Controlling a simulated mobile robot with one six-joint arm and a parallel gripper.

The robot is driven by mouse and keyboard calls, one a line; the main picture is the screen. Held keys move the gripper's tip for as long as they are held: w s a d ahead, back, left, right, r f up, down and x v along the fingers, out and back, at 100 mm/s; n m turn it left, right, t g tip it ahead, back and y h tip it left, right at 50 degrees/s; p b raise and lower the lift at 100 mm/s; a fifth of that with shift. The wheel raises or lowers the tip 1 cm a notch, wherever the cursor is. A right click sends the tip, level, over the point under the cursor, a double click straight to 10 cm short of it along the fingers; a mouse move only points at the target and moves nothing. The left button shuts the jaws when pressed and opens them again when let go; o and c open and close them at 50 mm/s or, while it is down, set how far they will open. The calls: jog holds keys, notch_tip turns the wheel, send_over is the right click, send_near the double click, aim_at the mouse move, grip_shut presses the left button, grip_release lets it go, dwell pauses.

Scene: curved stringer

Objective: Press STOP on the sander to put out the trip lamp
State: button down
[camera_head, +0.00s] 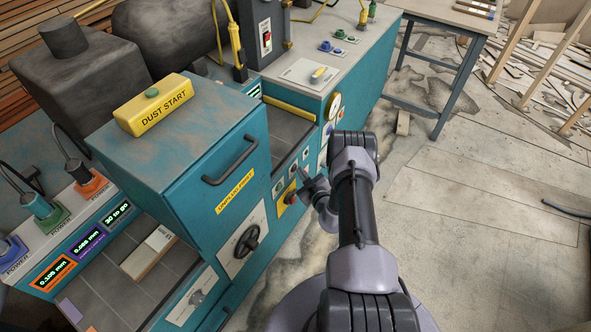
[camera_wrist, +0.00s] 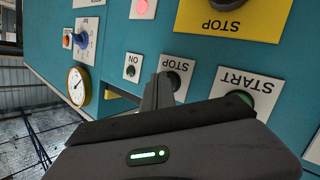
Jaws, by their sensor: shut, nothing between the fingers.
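The teal machine front (camera_head: 262,205) carries a row of controls. In the wrist view, where lettering is upside down, a white STOP plate (camera_wrist: 183,65) has a dark button (camera_wrist: 174,81). To its right is a START plate (camera_wrist: 254,83) with a green button (camera_wrist: 240,98). My gripper (camera_head: 302,178) also shows in the head view.
An ON plate (camera_wrist: 131,67), a gauge (camera_wrist: 77,85) and a blue knob (camera_wrist: 83,38) are left in the wrist view. A yellow DUST START box (camera_head: 153,105) sits on the cabinet, whose handle (camera_head: 230,162) sticks out. Open floor (camera_head: 450,220) lies right.

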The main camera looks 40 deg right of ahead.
jog(key=shift+w, duration=0.15)
dwell(0.3)
jog(key=shift+s+d, duration=0.25)
jog(key=shift+s, duration=0.5)
jog(key=s, duration=0.1)
jog(key=s+d, duration=0.1)
jog(key=s, duration=0.1)
jog(key=s+d, duration=0.1)
jog(key=shift+s, duration=0.35)
jog(key=shift+a, duration=0.1)
dwell(0.5)
